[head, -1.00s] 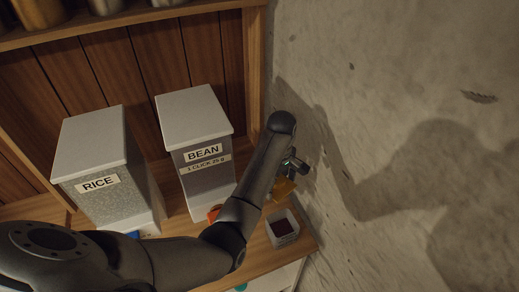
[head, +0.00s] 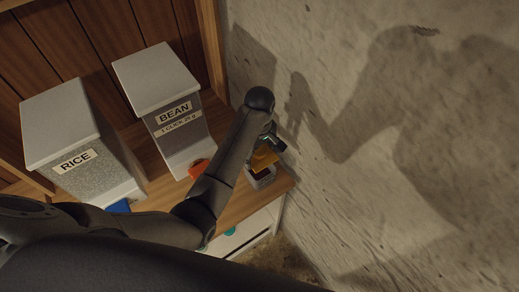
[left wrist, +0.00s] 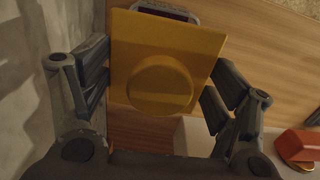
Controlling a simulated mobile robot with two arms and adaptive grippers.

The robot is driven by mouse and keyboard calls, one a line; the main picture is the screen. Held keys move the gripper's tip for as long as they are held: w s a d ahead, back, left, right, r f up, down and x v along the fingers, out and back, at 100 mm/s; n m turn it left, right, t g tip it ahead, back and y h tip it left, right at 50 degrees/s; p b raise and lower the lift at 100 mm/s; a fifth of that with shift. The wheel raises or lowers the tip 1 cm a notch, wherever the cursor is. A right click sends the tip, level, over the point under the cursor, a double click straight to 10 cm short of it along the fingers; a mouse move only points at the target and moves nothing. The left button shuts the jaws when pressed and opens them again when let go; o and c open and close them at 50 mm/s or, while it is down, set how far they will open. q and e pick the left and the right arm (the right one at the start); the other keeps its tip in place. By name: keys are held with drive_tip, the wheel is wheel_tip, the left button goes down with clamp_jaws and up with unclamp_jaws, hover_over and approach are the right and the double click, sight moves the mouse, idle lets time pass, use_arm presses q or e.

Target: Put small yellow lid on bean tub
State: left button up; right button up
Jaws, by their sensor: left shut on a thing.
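The small yellow lid (head: 264,158) is square with a round raised knob, seen clearly in the left wrist view (left wrist: 160,85). My left gripper (head: 272,146) is shut on it, with one finger at each side edge in the wrist view. The bean tub (head: 262,182) is a small pale square tub with dark red contents, on the shelf near its right end. The lid overlaps the tub's far part in the head view. In the wrist view the tub's rim (left wrist: 165,9) shows past the lid's top edge; the rest is hidden. I cannot tell the gap between them.
The BEAN dispenser (head: 165,95) and RICE dispenser (head: 75,135) stand to the left. An orange-red thing (head: 199,168) sits at the bean dispenser's foot, and a blue thing (head: 119,206) by the rice one. The wall (head: 370,170) rises close on the right.

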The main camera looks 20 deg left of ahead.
use_arm(q)
wheel_tip(320, 180, down, 4)
drive_tip(key=shift+r+b, duration=0.2)
drive_tip(key=shift+b, duration=0.2)
drive_tip(key=shift+f, duration=0.65)
idle(0.3)
drive_tip(key=shift+f+p, duration=0.1)
drive_tip(key=shift+p, duration=0.5)
idle(0.4)
drive_tip(key=shift+f, duration=0.1)
idle(0.4)
drive_tip(key=shift+f, duration=0.6)
idle(0.8)
drive_tip(key=o, duration=0.9)
drive_tip(key=shift+c, duration=0.2)
